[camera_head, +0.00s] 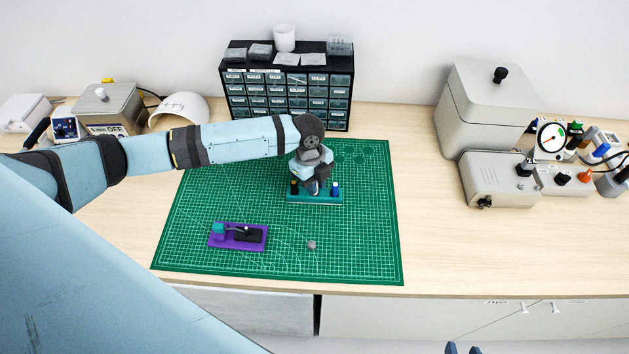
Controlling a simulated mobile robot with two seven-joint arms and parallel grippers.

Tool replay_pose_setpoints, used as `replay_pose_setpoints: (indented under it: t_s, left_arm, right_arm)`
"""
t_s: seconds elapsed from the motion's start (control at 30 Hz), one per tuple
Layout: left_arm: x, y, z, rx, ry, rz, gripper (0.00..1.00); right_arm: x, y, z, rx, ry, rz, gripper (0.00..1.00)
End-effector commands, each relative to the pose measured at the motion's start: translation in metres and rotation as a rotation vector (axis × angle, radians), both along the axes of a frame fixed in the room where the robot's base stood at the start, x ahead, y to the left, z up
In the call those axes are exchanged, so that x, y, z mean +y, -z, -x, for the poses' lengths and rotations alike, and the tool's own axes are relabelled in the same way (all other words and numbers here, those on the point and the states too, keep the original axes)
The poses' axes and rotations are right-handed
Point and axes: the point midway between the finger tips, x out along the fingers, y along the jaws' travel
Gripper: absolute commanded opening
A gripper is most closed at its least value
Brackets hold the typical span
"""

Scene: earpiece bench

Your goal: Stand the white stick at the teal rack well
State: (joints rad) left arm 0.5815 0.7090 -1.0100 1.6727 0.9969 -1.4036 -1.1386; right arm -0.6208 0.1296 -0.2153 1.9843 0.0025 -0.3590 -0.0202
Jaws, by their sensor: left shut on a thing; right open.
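The teal rack (315,199) lies near the middle of the green mat. A dark peg with an orange-brown tip (294,187) stands at its left end and a blue peg (335,188) at its right end. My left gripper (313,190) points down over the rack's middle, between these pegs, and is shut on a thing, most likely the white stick. The gripper hides that thing and the middle of the rack, so I cannot tell whether it touches the rack. My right gripper (462,348) is open at the bottom edge, away from the mat; only its fingertips show.
A purple tray (238,246) with a teal block and a black block lies on the mat (365,240). A small grey piece (311,245) lies right of it. A drawer cabinet (286,90) stands behind. Grey instruments (500,180) fill the right. The mat's right side is clear.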

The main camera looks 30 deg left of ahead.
Motion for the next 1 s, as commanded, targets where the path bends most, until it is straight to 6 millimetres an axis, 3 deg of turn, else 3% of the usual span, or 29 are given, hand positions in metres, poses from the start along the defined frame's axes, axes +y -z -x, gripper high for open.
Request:
replay_pose_setpoints:
  t_s: [0.57, 0.6, 0.7, 1.0]
  left_arm:
    - [-0.0001, 0.0063, 0.0001, 0.000, 0.000, 0.000, 0.00]
    - [0.0000, 0.0060, 0.0001, 0.000, 0.000, 0.000, 0.26]
    - [0.0000, 0.0060, 0.0001, 0.000, 0.000, 0.000, 0.47]
    - [0.0003, 0.0044, -0.0002, -0.001, 0.000, 0.000, 0.47]
  right_arm:
    - [0.0000, 0.0010, 0.0019, 0.004, 0.001, 0.000, 0.43]
    - [0.0000, 0.0010, 0.0020, 0.004, 0.001, 0.000, 0.43]
    - [0.0000, 0.0011, 0.0021, 0.004, 0.001, 0.000, 0.43]
    - [-0.0002, 0.0018, 0.0022, 0.005, 0.001, 0.000, 0.43]
